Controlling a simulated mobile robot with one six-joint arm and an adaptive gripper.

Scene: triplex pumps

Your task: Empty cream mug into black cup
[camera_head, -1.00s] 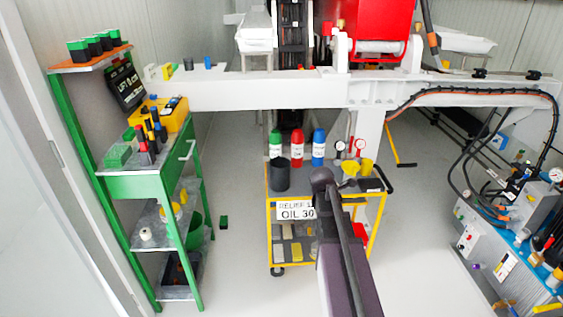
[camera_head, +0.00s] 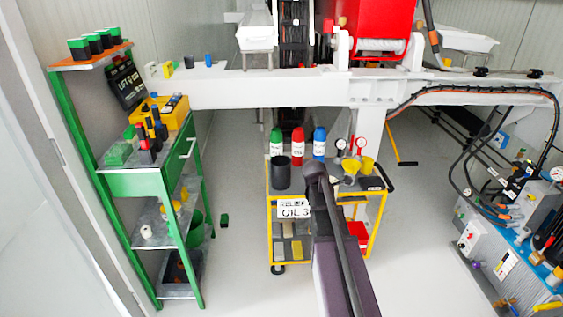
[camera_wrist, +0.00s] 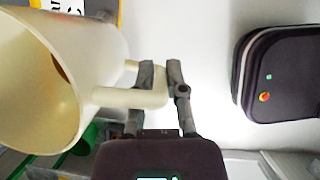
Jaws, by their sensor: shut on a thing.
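The cream mug (camera_wrist: 110,50) shows large at the left of the wrist view, lying over with its open mouth facing the lower left. A brown patch shows inside it; I cannot tell what it is. My gripper (camera_wrist: 162,70) is shut on the mug's handle. The black cup (camera_head: 281,173) stands upright on the top left of the yellow cart in the head view. My arm covers the gripper and mug in the head view, so their distance from the cup is unclear. The black cup is not identifiable in the wrist view.
The yellow cart (camera_head: 272,228) also bears green, red and blue bottles (camera_head: 298,150) behind the cup, with yellow funnels (camera_head: 366,165) and gauges at right. A green shelf unit (camera_head: 150,188) stands left. A white beam (camera_head: 270,90) crosses behind. Floor between shelf and cart is mostly clear.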

